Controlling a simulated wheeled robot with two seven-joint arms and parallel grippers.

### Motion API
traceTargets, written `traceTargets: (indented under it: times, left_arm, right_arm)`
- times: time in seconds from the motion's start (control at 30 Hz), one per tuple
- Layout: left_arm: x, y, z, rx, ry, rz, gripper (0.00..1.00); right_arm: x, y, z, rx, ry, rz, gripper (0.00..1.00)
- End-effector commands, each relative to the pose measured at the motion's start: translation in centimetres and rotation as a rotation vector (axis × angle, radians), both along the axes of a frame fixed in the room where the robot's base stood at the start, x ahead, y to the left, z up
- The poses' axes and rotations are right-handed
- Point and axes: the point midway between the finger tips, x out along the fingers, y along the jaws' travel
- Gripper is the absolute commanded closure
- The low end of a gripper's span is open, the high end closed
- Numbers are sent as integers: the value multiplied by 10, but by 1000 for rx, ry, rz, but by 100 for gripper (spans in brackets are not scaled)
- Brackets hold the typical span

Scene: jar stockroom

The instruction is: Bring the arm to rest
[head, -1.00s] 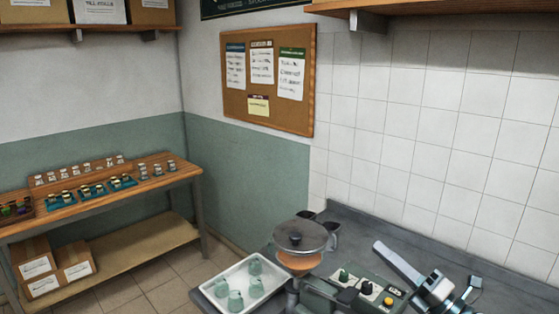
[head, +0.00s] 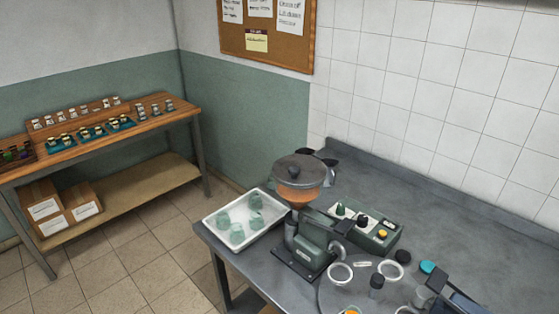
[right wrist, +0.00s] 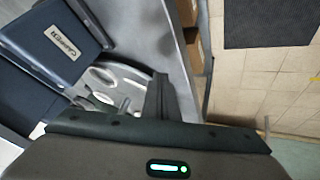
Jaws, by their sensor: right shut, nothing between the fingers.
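My right gripper (right wrist: 161,98) shows in the right wrist view, its dark fingers together and nothing held. It is away from the floor and beside the worktop edge as seen from that camera; its exact height I cannot tell. In the head view neither of my grippers is in the picture. My left gripper shows in no view.
A blue machine labelled CAPPER (right wrist: 62,42) stands beside my right gripper. A wooden shelf table (head: 150,112) stands left.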

Motion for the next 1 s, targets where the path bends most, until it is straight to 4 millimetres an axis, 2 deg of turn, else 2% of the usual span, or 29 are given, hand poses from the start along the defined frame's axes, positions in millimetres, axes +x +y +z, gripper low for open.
traceTargets:
  times: [0.03,0.2,0.5,0.77,0.97,1.0]
  left_arm:
    - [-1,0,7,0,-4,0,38]
    - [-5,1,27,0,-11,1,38]
    - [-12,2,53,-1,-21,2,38]
    - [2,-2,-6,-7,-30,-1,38]
    - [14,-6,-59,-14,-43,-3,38]
    - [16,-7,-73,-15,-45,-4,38]
  right_arm:
    - [-14,3,-4,22,39,-22,100]
    - [-56,11,-15,78,160,-83,100]
    - [-114,25,-22,147,326,-163,100]
    - [-97,28,-80,152,310,-155,100]
    - [-86,32,-133,158,298,-150,100]
    - [-83,33,-147,160,296,-149,100]
